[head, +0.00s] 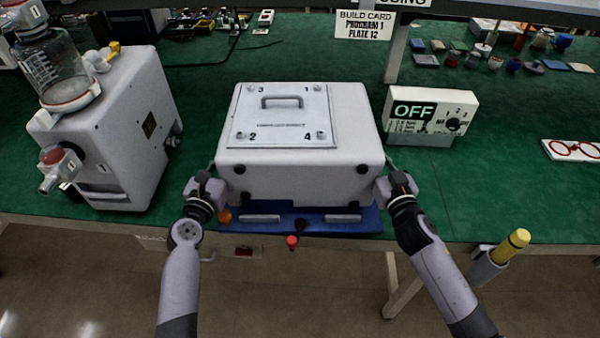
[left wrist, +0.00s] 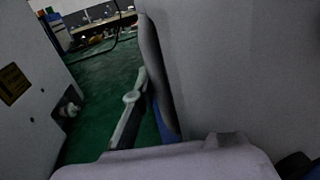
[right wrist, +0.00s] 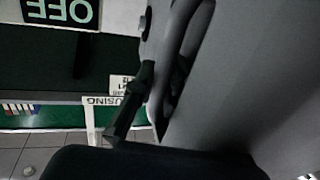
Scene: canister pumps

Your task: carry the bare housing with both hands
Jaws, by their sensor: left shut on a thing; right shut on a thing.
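The bare housing (head: 300,165) is a white box with a lid plate, a top handle and corner numbers 1 to 4. It is in the middle of the head view, above a blue base (head: 345,222) at the bench's front edge. My left gripper (head: 207,180) is shut at its left side, and my right gripper (head: 390,178) is shut at its right side. The housing's wall fills the right of the left wrist view (left wrist: 230,70) and of the right wrist view (right wrist: 250,80). The exact grip points are mostly hidden, and I cannot tell whether the housing touches the base.
A complete pump with a glass jar (head: 110,130) stands close on the left. A control box reading OFF (head: 430,115) stands behind right. A yellow-handled tool (head: 515,242) sits at the front edge.

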